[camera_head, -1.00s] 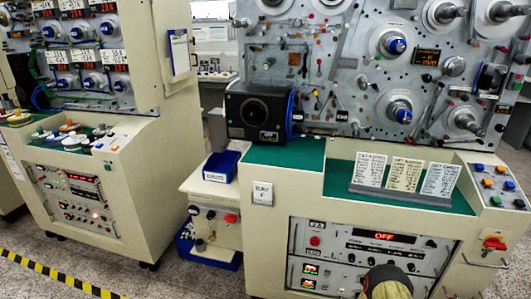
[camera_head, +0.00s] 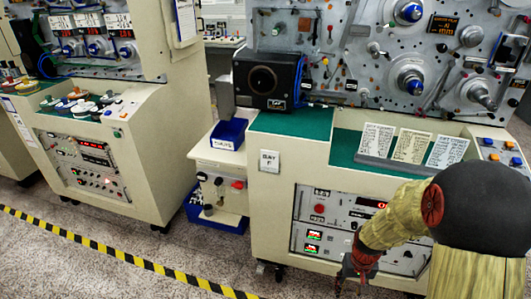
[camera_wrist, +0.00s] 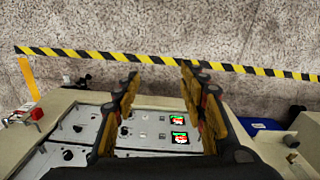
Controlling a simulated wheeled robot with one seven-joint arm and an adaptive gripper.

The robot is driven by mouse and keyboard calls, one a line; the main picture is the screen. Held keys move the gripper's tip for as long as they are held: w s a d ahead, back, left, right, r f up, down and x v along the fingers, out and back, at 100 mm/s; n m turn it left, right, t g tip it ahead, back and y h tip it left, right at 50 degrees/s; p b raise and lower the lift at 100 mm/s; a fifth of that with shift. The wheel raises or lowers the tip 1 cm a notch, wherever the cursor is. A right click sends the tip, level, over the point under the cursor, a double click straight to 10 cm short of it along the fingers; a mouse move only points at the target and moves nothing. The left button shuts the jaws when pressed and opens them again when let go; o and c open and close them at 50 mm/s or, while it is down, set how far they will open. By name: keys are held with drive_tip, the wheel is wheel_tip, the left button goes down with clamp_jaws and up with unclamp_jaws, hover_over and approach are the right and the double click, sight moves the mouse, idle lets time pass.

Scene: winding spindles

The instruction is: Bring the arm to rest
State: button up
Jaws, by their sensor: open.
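My gripper (camera_head: 358,268) hangs low in front of the right machine's control panel (camera_head: 312,212) in the head view, with my arm reaching in from the right edge. In the wrist view my gripper (camera_wrist: 160,82) is open and empty, its two fingers apart. Between and beyond the fingers lie the panel (camera_wrist: 148,125) with its small lit displays and the floor. The fingers look apart from the panel. My arm hides the right part of the panel in the head view.
A yellow-black floor stripe (camera_head: 110,252) runs before the machines. A blue bin (camera_head: 228,134) stands on a small side cabinet (camera_head: 217,157). Three label cards (camera_head: 411,146) stand on the green ledge. The left machine (camera_head: 90,150) stands apart. Floor at lower left is clear.

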drive_tip(key=s+a+r+t+p, duration=0.1)
drive_tip(key=s+r, duration=0.4)
drive_tip(key=r, duration=0.6)
drive_tip(key=s+a+r+n+t+p, duration=0.1)
drive_tip(key=s+a+r, duration=0.3)
drive_tip(key=r, duration=0.8)
drive_tip(key=s+a+r+t+p, duration=0.1)
drive_tip(key=s+a+r+t, duration=0.2)
drive_tip(key=r, duration=0.9)
drive_tip(key=s, duration=0.3)
drive_tip(key=shift+r+n, duration=0.15)
drive_tip(key=shift+n, duration=0.15)
